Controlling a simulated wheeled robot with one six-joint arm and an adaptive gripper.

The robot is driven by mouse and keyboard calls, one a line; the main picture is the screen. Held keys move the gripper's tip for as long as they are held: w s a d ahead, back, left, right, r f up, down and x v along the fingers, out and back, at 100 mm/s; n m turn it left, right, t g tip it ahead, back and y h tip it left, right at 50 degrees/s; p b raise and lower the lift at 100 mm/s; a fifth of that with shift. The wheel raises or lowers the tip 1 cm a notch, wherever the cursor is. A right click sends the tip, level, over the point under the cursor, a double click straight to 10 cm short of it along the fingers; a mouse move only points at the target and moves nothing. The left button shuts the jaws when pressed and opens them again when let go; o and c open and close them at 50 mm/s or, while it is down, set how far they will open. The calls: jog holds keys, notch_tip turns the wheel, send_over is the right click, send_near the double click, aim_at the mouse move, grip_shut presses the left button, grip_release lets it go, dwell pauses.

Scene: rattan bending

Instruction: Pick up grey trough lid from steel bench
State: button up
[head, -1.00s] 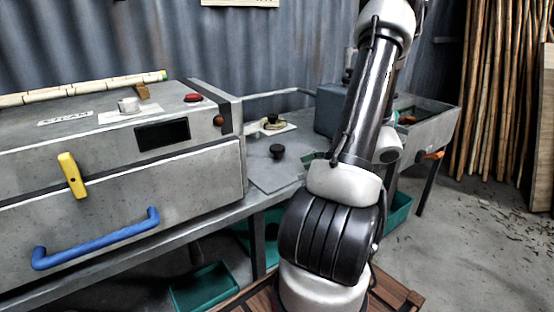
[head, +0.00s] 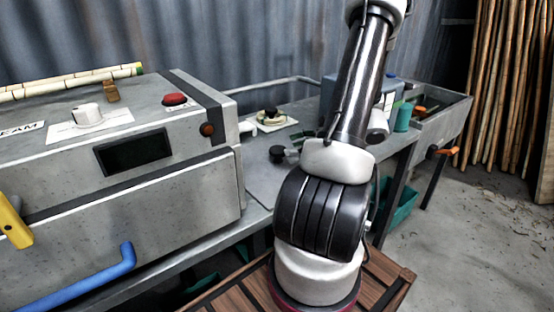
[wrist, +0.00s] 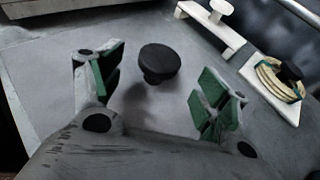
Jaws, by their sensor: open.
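The grey trough lid (head: 262,182) lies flat on the steel bench (head: 258,215), right of the big grey steam box. A round black knob (head: 277,153) stands up from the lid. In the wrist view the lid (wrist: 45,85) fills the middle, and its knob (wrist: 160,62) shows between the finger pads. My gripper (wrist: 160,82) is open, with green-padded fingers apart on either side of the knob and nothing held. I cannot tell its exact height above the lid. In the head view my arm hides most of the gripper.
The steam box (head: 165,190) with a blue handle (head: 85,285) stands at left. Behind the lid, a white plate holds a coiled ring with a black knob (head: 271,116). In the wrist view a white pegged bar (wrist: 212,25) lies near it. Bamboo poles (head: 505,90) lean at right.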

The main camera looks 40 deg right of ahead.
aim_at(278, 149)
jog(key=x, duration=0.6)
jog(key=c, duration=1.6)
jog(key=shift+o, duration=0.2)
jog(key=shift+r, duration=0.1)
